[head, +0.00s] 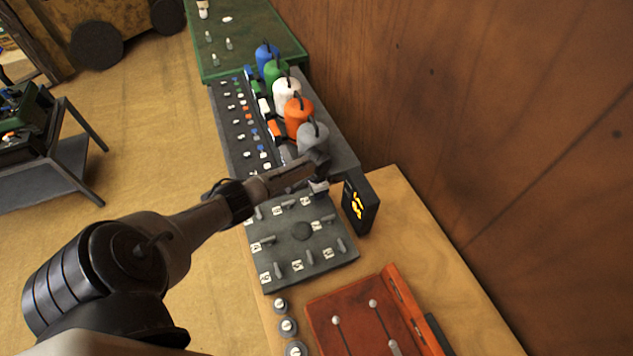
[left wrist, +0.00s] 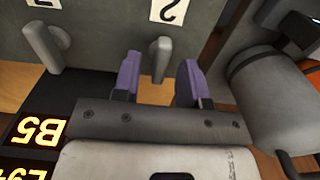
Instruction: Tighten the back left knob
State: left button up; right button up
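A dark grey panel (head: 325,238) lies on the wooden bench in the head view. It carries several small grey lever-shaped knobs with white labels and a round disc in the middle. My left gripper (head: 318,187) is over the panel's far right corner and partly hides it. In the left wrist view its purple fingers (left wrist: 160,85) are open. A grey knob (left wrist: 160,60) with a white label shows between them, with visible gaps on both sides. Another knob (left wrist: 43,47) stands to the left there. I cannot tell which knob is the back left one. My right gripper is not in view.
A black box with a yellow display (head: 360,205) stands right of the panel. A grey canister (head: 314,136) is close behind the gripper, in a row with orange, white, green and blue ones. An open red case (head: 345,312) lies in front. A wooden wall closes the right side.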

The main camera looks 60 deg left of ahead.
pick_arm(q)
notch_tip(320, 180, up, 13)
dwell(0.5)
jog(key=shift+r, duration=0.1)
dwell(0.3)
